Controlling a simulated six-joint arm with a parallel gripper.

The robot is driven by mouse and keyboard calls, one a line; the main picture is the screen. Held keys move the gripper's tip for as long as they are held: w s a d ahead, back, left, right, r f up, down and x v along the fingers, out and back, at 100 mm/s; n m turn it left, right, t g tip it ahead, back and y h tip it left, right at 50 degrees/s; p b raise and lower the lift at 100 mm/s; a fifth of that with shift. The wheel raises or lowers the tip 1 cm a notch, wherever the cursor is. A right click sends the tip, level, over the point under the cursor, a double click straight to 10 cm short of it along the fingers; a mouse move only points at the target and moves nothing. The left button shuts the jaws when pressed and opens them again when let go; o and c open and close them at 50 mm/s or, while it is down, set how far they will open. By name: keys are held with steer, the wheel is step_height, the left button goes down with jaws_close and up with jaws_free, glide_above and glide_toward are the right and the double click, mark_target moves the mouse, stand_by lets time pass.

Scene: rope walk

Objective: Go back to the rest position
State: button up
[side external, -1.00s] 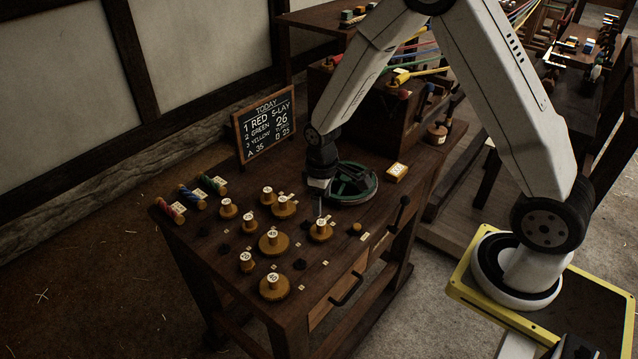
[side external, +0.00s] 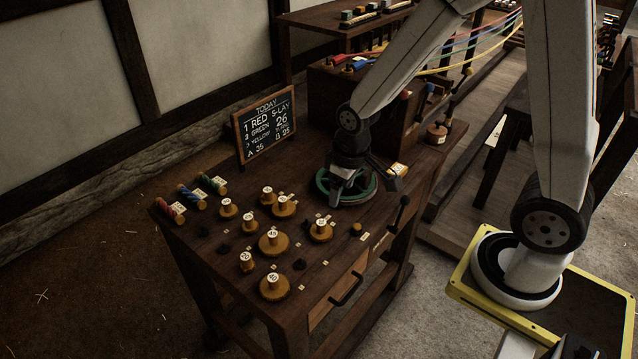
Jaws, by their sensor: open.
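My gripper (side external: 342,196) is open and points down at the green-rimmed wheel (side external: 369,191) on the wooden bench. It hides part of the wheel, and I cannot tell whether it touches it. No object shows between the fingers. The numbered wooden knobbed weights stand on the bench to the left of and in front of the gripper, among them a large one (side external: 274,242) and another (side external: 321,230) closest to the gripper.
A chalkboard (side external: 264,122) stands at the bench's back edge. Small rope samples (side external: 171,211) lie at the left corner. A wooden box (side external: 325,97) with coloured strands stands behind. A lever (side external: 401,211) rises at the front edge.

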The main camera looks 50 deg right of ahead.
steer(key=s+r+m+t, duration=0.1)
steer(key=s+r, duration=0.2)
steer(key=s, duration=0.2)
steer(key=shift+s+a+m, duration=0.3)
steer(key=shift+a, duration=0.05)
